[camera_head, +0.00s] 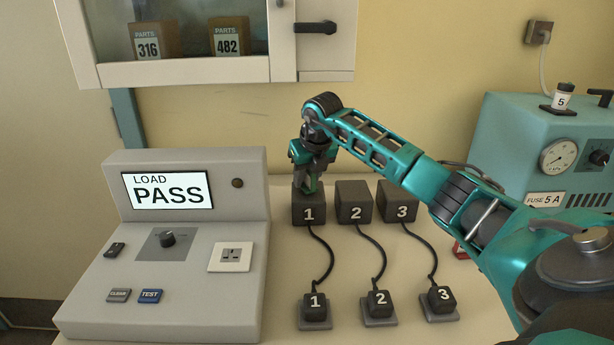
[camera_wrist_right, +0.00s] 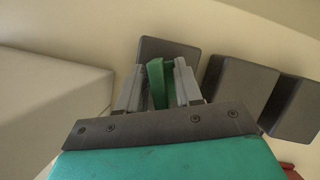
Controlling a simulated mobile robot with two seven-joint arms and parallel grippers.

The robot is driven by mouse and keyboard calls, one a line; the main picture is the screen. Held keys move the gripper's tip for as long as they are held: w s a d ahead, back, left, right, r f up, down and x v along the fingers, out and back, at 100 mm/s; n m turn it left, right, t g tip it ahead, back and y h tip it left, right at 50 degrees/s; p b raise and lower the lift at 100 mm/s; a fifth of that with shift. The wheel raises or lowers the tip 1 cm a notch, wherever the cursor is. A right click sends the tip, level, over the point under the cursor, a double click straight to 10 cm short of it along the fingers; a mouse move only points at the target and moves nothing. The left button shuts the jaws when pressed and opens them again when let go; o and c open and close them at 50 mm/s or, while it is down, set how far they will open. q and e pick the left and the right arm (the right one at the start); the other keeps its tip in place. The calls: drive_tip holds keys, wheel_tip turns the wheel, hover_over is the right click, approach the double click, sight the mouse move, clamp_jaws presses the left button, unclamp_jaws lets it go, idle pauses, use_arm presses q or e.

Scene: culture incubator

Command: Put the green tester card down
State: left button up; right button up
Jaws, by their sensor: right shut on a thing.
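The green tester card (camera_wrist_right: 157,84) stands upright between the two grey fingers in the right wrist view. My right gripper (camera_head: 308,184) is shut on it. In the head view the gripper points down just above the dark block marked 1 (camera_head: 309,210), beside the grey load tester. In the wrist view block 1 (camera_wrist_right: 165,46) lies beyond the fingertips. I cannot tell whether the card touches the block. The card is mostly hidden by the fingers in the head view. My left gripper is not in view.
Block 2 (camera_head: 355,207) and block 3 (camera_head: 397,207) stand to the right, cabled to numbered plugs in front. The load tester (camera_head: 190,310), its screen (camera_head: 167,190) reading LOAD PASS, is at left. A teal box (camera_head: 510,125) with a gauge is at right. A wall cabinet (camera_head: 190,73) hangs above.

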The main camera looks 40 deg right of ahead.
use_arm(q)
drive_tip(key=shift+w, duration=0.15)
use_arm(e)
drive_tip(key=shift+f, duration=0.25)
drive_tip(key=o, duration=1)
drive_tip(key=shift+r, duration=0.25)
drive_tip(key=v, duration=0.4)
drive_tip(key=shift+s+r, duration=0.1)
drive_tip(key=shift+r, duration=0.2)
use_arm(q)
drive_tip(key=b, duration=0.1)
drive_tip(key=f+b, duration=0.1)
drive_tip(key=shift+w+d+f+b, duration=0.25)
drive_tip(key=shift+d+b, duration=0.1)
drive_tip(key=shift+b, duration=0.05)
use_arm(e)
drive_tip(key=s+a, duration=0.3)
drive_tip(key=s, duration=0.8)
drive_tip(key=shift+s+a, duration=0.3)
drive_tip(key=shift+a, duration=0.1)
